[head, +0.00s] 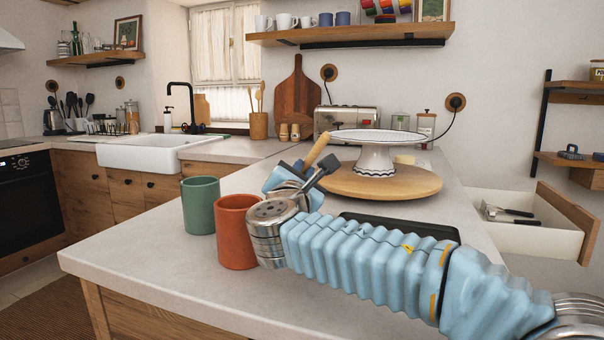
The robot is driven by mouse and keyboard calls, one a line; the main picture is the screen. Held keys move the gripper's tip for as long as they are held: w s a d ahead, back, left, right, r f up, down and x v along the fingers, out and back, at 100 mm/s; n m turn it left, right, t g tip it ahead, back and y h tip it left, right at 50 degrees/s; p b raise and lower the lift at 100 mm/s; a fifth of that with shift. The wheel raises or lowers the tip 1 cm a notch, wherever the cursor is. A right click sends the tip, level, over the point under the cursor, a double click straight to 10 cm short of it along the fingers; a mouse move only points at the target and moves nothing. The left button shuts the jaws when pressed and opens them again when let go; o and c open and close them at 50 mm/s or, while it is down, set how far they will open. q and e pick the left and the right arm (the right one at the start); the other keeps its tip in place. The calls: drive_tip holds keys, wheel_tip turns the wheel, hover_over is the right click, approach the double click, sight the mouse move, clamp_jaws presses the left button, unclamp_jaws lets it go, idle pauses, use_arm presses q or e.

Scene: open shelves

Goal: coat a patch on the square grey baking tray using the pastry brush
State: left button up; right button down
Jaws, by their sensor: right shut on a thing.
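My right gripper (308,172) is at the end of the light-blue sleeved arm that crosses the counter from the right. It is shut on the pastry brush (319,147), whose light wooden handle slants up to the right. The brush's bristle end is hidden behind the gripper. A dark grey tray (437,230), which looks like the baking tray, lies on the counter behind my forearm. Only its far edge and part of its surface show; I cannot tell whether it has any coating. My left gripper is not in view.
A green cup (200,205) and an orange cup (236,232) stand left of my right wrist. A white cake stand (375,160) stands on a round wooden board (400,184) behind the arm. An open drawer (530,230) is at the right. The counter's front left is clear.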

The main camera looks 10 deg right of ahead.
drive_tip(key=shift+a+f+b, duration=0.1)
drive_tip(key=shift+f+b, duration=0.4)
drive_tip(key=shift+f, duration=0.1)
idle(1.2)
wheel_tip(320, 180, up, 7)
drive_tip(key=p, duration=0.4)
drive_tip(key=shift+r+p, duration=0.15)
drive_tip(key=shift+p, duration=0.25)
idle(0.5)
